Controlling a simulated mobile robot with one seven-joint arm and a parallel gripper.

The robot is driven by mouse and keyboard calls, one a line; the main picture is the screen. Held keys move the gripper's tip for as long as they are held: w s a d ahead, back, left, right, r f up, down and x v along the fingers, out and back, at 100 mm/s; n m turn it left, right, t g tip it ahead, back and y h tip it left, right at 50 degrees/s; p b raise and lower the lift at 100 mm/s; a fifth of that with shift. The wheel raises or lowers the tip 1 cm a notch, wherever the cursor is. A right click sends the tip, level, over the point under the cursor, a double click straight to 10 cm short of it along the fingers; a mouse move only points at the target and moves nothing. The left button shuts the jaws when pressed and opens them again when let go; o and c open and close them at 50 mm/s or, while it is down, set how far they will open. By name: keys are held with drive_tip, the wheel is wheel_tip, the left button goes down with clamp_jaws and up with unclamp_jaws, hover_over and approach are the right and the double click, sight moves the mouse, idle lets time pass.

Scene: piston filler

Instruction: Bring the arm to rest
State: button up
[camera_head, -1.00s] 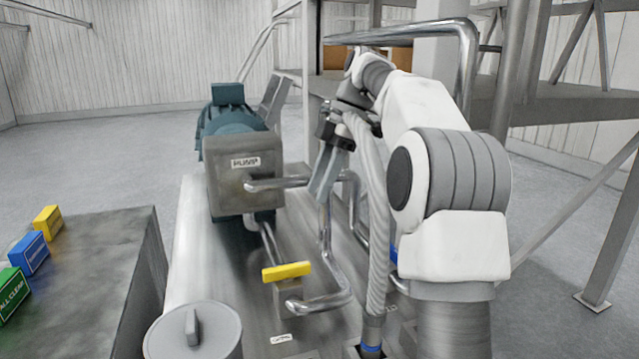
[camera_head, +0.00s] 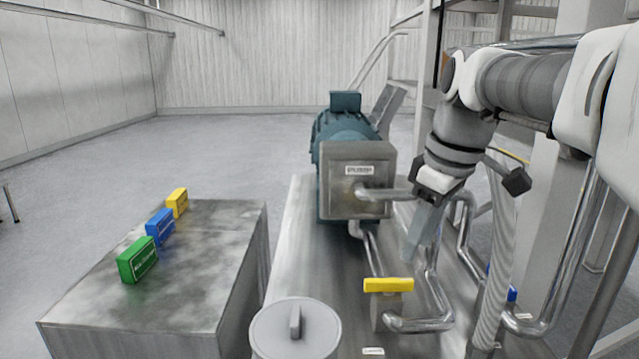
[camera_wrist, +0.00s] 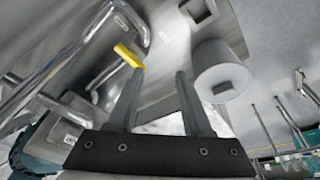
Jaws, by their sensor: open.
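My gripper (camera_head: 420,238) hangs from my raised arm at the right in the head view, fingers pointing down, right of the pump box. In the wrist view its two fingers (camera_wrist: 157,75) stand apart with nothing held between them. The yellow valve handle (camera_wrist: 128,55) shows by the left fingertip in that view; whether they touch I cannot tell there. In the head view the yellow handle (camera_head: 388,285) sits on its valve below my gripper, clearly apart from it.
The pump (camera_head: 357,180) with its teal motor stands left of my arm, with bent steel pipes (camera_head: 430,315) around it. A lidded round pot (camera_head: 295,330) stands in front. A steel table (camera_head: 190,285) at left bears green, blue and yellow boxes. A ribbed hose (camera_head: 497,250) hangs at right.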

drive_tip(key=s+f+m+t, duration=0.1)
drive_tip(key=s+f+m, duration=0.3)
drive_tip(key=s, duration=0.4)
drive_tip(key=s+f+m+t+h, duration=0.1)
drive_tip(key=s+f+m+t, duration=0.1)
drive_tip(key=s+f+m, duration=0.3)
wheel_tip(320, 180, down, 2)
drive_tip(key=s, duration=0.2)
drive_tip(key=shift+s+a, duration=0.2)
drive_tip(key=shift+s, duration=0.15)
